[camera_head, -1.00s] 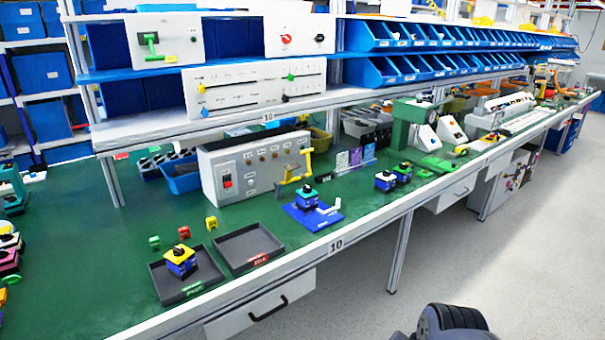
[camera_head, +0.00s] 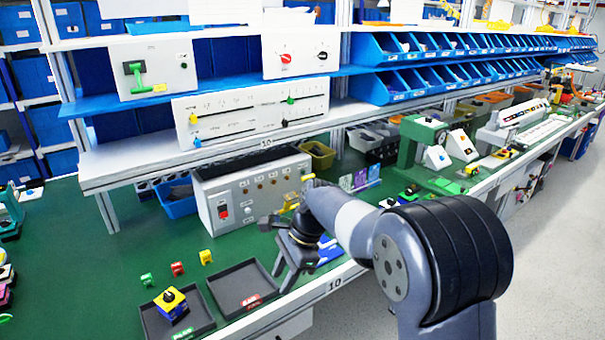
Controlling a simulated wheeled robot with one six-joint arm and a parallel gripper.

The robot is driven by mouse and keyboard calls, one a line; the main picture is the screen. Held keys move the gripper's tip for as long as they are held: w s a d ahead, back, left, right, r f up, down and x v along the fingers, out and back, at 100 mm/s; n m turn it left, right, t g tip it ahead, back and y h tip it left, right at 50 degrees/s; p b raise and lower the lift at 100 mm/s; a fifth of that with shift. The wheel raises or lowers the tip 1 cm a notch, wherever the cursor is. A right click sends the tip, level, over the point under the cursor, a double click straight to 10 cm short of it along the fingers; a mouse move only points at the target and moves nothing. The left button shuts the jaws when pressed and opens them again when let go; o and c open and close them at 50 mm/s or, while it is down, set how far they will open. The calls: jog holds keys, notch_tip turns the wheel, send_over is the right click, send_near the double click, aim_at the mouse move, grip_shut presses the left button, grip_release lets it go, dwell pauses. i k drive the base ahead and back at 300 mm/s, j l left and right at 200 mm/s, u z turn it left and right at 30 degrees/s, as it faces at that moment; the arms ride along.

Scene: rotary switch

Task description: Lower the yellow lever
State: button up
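The yellow lever (camera_head: 307,178) is on the front of the grey control box (camera_head: 222,190), near its right end. Only its upper end and a yellow piece lower left show; my arm hides the rest. My gripper (camera_head: 274,250) is low in front of the box, above the bench and beside the right black tray. Its dark fingers look spread apart, with nothing seen between them. It is below and to the left of the lever, apart from it.
Two black trays (camera_head: 262,276) lie at the front edge, the left one holding a yellow and blue block (camera_head: 171,302). Small coloured pieces (camera_head: 177,268) stand behind them.

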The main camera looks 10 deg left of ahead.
aim_at(289, 198)
jog(key=i+l, duration=0.1)
jog(key=i, duration=0.35)
jog(key=i+l+u, duration=0.15)
jog(key=i, duration=0.3)
jog(key=i+l, duration=0.15)
jog(key=i, duration=0.25)
jog(key=i+l+u, duration=0.15)
jog(key=i, duration=0.3)
jog(key=i+l, duration=0.2)
jog(key=i, duration=0.2)
jog(key=u, duration=0.05)
